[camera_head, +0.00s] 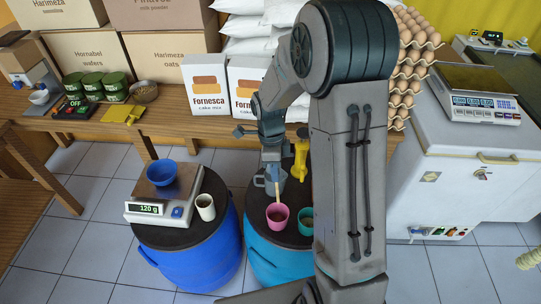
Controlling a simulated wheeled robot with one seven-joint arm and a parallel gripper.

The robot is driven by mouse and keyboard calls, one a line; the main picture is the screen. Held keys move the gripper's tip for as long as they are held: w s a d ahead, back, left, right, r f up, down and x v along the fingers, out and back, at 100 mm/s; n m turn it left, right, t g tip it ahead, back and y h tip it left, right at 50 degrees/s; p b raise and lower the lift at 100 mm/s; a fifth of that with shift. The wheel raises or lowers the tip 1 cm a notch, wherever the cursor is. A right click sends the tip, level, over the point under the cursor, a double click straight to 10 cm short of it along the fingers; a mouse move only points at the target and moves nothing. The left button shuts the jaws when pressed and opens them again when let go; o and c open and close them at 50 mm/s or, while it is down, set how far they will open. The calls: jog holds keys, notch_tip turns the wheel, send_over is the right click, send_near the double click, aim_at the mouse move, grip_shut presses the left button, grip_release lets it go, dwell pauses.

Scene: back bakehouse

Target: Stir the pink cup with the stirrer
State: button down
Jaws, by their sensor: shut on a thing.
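The pink cup (277,218) stands upright on the dark top of the right-hand blue barrel (254,228). My gripper (273,171) is above and behind the cup, shut on the stirrer (276,190), a thin tan stick. The stirrer points down, and its lower end meets or overlaps the cup's opening. Whether the tip is inside the cup is too small to tell.
A teal cup (305,221) stands close right of the pink cup, partly behind my arm. A yellow tool (300,160) is behind it. The left barrel holds a scale (148,208) with a blue bowl (175,176) and a white cup (205,207).

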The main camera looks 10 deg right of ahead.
jog(key=w+b+x, duration=0.2)
jog(key=b+x, duration=0.7)
jog(key=x, duration=0.3)
jog(key=shift+a+f, duration=0.2)
jog(key=shift+f, duration=0.1)
dwell(0.5)
jog(key=shift+w+d, duration=0.1)
jog(key=shift+w, duration=0.05)
